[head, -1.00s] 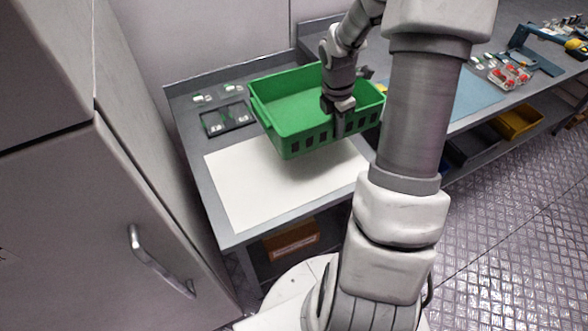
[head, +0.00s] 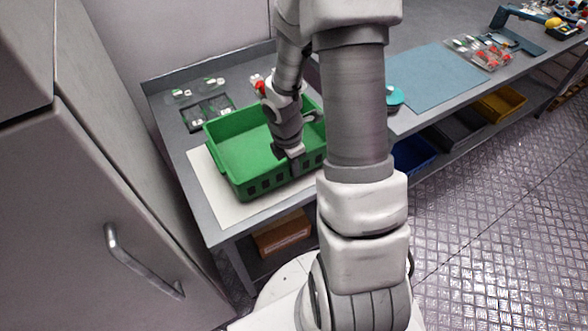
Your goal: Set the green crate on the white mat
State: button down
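The green crate (head: 222,172) is an empty-looking open box with slots along its near wall. It is over the white mat (head: 213,190) on the left bench and hides most of it; bare mat shows at the left and front. The crate looks low, at or very near the mat; I cannot tell whether it touches. My gripper (head: 292,163) is at the crate's near wall, with its fingers around the rim. My arm hides the crate's right end and the fingertips partly.
A dark tray (head: 206,113) with small items lies behind the crate. A blue mat (head: 437,75) lies on the bench to the right. A grey cabinet (head: 85,200) stands close at the left. Blue and yellow bins (head: 500,103) sit on the lower shelf.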

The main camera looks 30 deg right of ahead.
jog(key=shift+f, duration=0.25)
jog(key=c, duration=1.4)
grip_release()
jog(key=shift+c, duration=0.2)
jog(key=o, duration=0.4)
jog(key=r+p, duration=0.1)
jog(key=r, duration=0.3)
jog(key=a+r+p, duration=0.1)
jog(key=r, duration=0.3)
jog(key=r+p, duration=0.1)
jog(key=r, duration=0.3)
jog(key=shift+a+r+p, duration=0.1)
jog(key=shift+a+p, duration=0.1)
jog(key=shift+p, duration=0.1)
